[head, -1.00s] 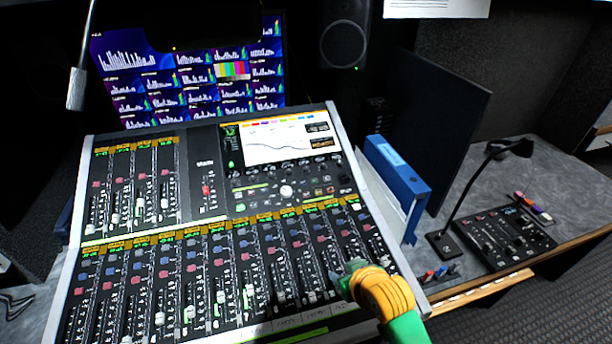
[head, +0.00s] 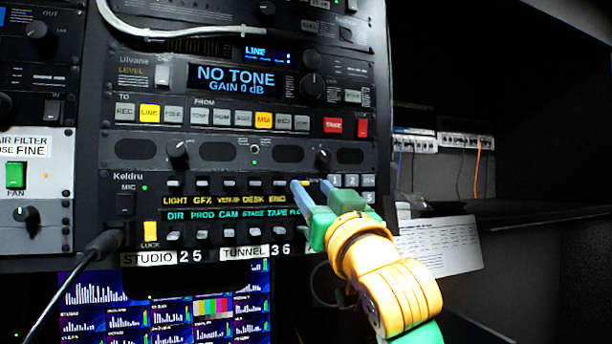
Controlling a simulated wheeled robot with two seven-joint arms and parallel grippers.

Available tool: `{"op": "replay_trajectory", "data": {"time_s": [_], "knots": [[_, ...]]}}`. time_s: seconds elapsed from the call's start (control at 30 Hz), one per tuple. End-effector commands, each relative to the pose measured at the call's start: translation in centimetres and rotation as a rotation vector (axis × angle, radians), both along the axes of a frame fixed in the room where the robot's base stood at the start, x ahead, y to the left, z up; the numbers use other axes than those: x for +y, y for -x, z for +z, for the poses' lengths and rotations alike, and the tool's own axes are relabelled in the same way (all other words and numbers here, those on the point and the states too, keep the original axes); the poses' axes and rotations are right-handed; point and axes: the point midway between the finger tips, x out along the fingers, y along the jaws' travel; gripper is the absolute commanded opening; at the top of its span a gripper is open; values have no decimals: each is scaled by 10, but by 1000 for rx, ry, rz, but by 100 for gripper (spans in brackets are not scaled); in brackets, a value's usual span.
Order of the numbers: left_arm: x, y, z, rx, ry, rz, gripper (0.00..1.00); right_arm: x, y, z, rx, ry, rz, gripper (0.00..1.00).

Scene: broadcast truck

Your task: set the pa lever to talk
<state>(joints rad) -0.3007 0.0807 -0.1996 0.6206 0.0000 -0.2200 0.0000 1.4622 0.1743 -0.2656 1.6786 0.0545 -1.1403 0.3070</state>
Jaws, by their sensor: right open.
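The Keldru intercom panel (head: 150,205) in the rack carries two rows of small levers. The upper row reads LIGHT, GFX, VENUE, DESK, ENG, and the lower row DIR, PROD, CAM, STAGE, TAPE and a partly covered label. I cannot read a PA label; my gripper covers the right end of both rows. My right gripper (head: 311,186) has light blue fingers and a green body. It is open, with its fingertips at the right end of the upper row, just right of the ENG lever (head: 280,183). Whether it touches a lever is unclear. My left gripper is out of view.
A numbered keypad (head: 352,181) is close right of my fingers. The NO TONE unit (head: 236,79) sits above, and a monitor (head: 160,312) below.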

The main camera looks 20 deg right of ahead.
Motion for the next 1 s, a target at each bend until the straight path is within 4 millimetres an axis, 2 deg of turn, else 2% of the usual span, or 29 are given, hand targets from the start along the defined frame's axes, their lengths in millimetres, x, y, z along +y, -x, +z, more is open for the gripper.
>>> {"op": "replay_trajectory", "data": {"time_s": [0.03,0.1,0.23,0.43,0.47,0.6,0.63,0.83,1.0], "knots": [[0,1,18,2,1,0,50,1,-9,12,6,0,0,49],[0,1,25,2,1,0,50,1,-19,15,4,-1,0,49],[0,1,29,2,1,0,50,1,-29,14,3,0,0,49],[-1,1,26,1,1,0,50,1,-29,11,1,0,1,49],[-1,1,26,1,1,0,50,1,-29,11,1,0,1,43],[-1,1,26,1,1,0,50,1,-29,11,1,0,1,6],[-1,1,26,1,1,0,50,1,-29,11,1,0,1,0],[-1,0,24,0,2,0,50,1,-29,10,-5,0,1,0],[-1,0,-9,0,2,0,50,1,-32,-7,-151,-8,2,0]]}}
